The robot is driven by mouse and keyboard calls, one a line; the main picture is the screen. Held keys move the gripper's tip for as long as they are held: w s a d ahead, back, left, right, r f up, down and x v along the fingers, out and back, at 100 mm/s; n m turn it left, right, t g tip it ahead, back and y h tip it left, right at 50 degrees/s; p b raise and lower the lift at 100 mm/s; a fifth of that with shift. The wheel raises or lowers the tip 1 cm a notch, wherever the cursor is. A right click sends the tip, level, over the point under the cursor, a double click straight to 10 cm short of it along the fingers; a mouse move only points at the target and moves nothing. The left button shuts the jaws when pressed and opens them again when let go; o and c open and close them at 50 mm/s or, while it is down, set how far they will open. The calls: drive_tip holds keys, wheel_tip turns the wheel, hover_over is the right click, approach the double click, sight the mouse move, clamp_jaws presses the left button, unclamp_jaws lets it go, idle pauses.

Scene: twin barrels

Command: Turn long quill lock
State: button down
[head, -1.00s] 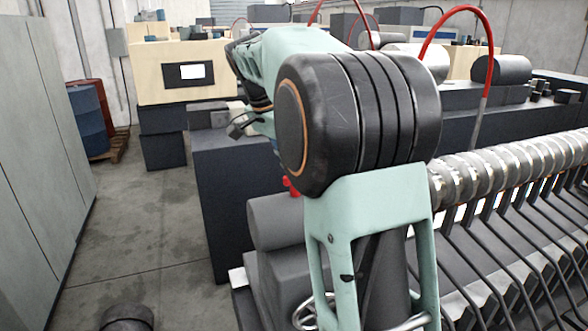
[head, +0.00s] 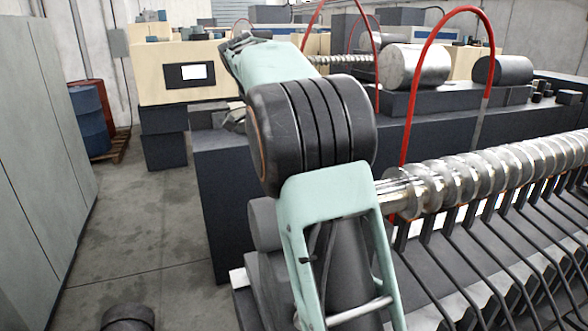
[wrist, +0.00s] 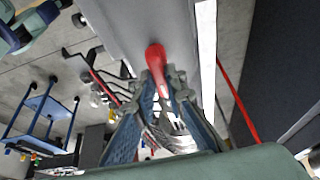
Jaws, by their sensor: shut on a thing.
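In the wrist view a lever with a rounded red end (wrist: 156,58) sticks out beside a grey machine face; I take it to be the long quill lock. My gripper (wrist: 166,88) has its two blue-grey fingers drawn together on this red lever. The red end shows beyond the fingertips. The lever's root and pivot cannot be made out. In the head view my arm covers the lever and the fingertips.
A long ribbed metal screw (head: 500,170) on a dark slatted machine runs right of my arm. Red hoses (head: 408,110) arch behind it. A grey cabinet (head: 40,150) stands at left, with bare floor (head: 150,220) between.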

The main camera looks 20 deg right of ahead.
drive_tip(key=c, duration=2)
unclamp_jaws()
drive_tip(key=shift+o, duration=0.2)
drive_tip(key=v, duration=1.2)
